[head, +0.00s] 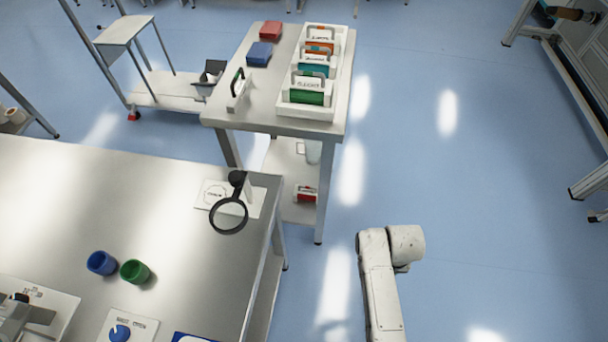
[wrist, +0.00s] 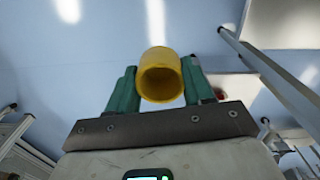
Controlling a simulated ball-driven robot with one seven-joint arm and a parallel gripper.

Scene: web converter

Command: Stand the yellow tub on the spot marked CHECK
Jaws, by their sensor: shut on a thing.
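The yellow tub (wrist: 158,56) shows in the wrist view, held between the two green fingers of my gripper (wrist: 160,80). Its round open mouth faces the camera. The gripper is shut on the tub, with blue floor behind them. Neither tub nor gripper shows in the head view. In the head view a white plate (head: 255,208) with a marked circle lies at the far right corner of the steel table, partly covered by a black magnifier (head: 229,212). Its lettering is too small to read, so I cannot tell whether it says CHECK.
A blue tub (head: 102,262) and a green tub (head: 135,271) stand on the steel table (head: 60,200). Behind it a side table (head: 220,112) carries a white rack (head: 337,75), red and blue blocks. Blue floor (head: 450,190) is open to the right. A table leg (wrist: 270,75) shows right of the tub.

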